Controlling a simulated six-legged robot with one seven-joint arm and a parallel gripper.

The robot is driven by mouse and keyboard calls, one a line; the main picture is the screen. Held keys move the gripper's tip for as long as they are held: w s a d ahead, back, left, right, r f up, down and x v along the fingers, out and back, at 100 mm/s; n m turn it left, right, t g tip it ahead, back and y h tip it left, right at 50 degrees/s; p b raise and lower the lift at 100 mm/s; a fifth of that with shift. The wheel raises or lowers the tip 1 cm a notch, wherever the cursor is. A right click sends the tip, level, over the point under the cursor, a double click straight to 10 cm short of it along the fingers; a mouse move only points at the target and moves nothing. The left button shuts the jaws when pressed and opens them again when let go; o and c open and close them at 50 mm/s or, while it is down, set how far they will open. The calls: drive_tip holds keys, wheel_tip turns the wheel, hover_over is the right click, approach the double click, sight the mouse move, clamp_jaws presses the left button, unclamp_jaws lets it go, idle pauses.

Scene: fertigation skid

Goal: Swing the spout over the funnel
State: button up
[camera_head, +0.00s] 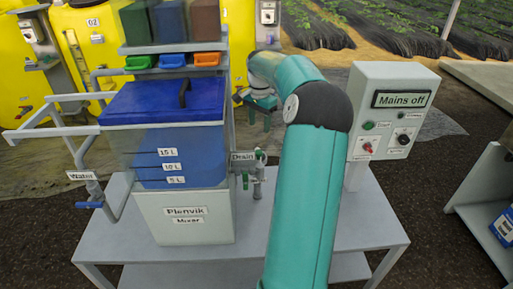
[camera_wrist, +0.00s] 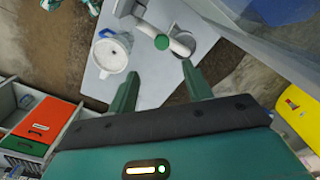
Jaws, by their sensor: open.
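In the wrist view, a pale pipe fitting with a round green cap (camera_wrist: 162,42), which looks like the spout, stands over a grey surface. Its end lies beside a round grey ring or opening; I cannot tell whether this is the funnel. A white round vessel (camera_wrist: 113,55) with a handle stands to its left, apart from it. My gripper (camera_wrist: 160,90) is open, its two green fingers apart with nothing between them, near the fitting and not visibly touching it. In the head view my gripper (camera_head: 262,104) is small, behind the tank and partly hidden by my arm.
The mixer tank with blue lid (camera_head: 165,98) stands on a grey bench (camera_head: 362,218). A water pipe (camera_head: 115,190) is at its left, a drain valve (camera_head: 258,176) at its right. The control box (camera_head: 391,112) stands right of my arm. Yellow tanks (camera_head: 86,48) stand behind.

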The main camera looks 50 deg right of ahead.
sight(258, 152)
drive_tip(key=f, duration=1.2)
drive_tip(key=shift+w+f, duration=0.1)
drive_tip(key=shift+w, duration=0.1)
drive_tip(key=shift+c, duration=0.4)
clamp_jaws()
